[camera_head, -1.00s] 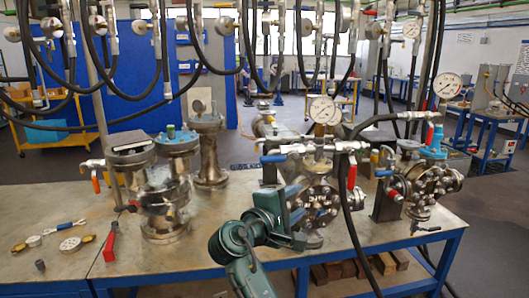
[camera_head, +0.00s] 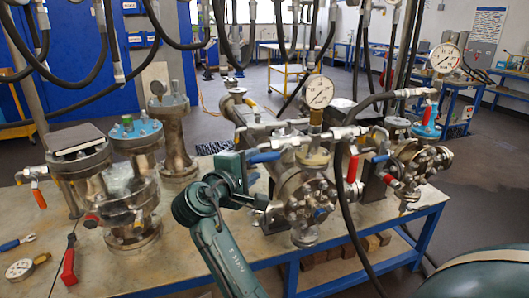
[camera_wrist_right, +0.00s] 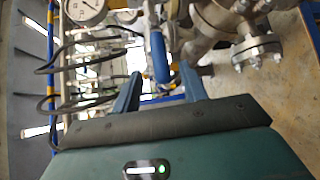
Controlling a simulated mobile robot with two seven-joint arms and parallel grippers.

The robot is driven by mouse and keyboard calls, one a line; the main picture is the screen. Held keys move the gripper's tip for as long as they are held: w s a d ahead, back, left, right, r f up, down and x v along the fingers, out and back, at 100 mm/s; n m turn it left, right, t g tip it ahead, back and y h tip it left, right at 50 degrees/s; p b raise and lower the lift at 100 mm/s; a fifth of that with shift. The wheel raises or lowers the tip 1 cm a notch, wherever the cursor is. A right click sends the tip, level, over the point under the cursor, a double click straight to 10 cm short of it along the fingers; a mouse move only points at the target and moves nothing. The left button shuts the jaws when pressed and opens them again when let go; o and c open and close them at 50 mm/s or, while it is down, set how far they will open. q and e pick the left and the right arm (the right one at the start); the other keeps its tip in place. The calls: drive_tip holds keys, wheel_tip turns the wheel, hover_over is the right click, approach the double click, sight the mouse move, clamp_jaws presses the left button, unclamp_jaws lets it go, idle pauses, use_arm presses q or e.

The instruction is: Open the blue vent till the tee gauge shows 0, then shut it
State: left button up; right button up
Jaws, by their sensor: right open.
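The blue vent handle (camera_head: 265,157) is a lever on the silver pipework left of the tee gauge (camera_head: 319,92), which stands upright on a brass-coloured stem. The gauge's needle is too small to read. My right gripper (camera_head: 258,184) is open, just left of and slightly below the blue handle. In the right wrist view, the blue handle (camera_wrist_right: 160,58) lies ahead, in the gap between my open fingertips (camera_wrist_right: 160,78); contact cannot be told. A white gauge (camera_wrist_right: 85,10) is cut off at the top of that view. My left gripper is not in view.
A flanged vessel with a red handle (camera_head: 353,168) stands right of the gripper. A black hose (camera_head: 346,215) hangs in front of it. A second gauge (camera_head: 445,58) is at the right. Flanged vessels (camera_head: 130,200) stand left.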

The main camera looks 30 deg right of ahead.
sight(265, 156)
drive_tip(key=p+x, duration=0.1)
drive_tip(key=x, duration=0.7)
drive_tip(key=shift+w, duration=0.1)
drive_tip(key=shift+c, duration=0.2)
drive_tip(key=shift+a, duration=0.1)
clamp_jaws()
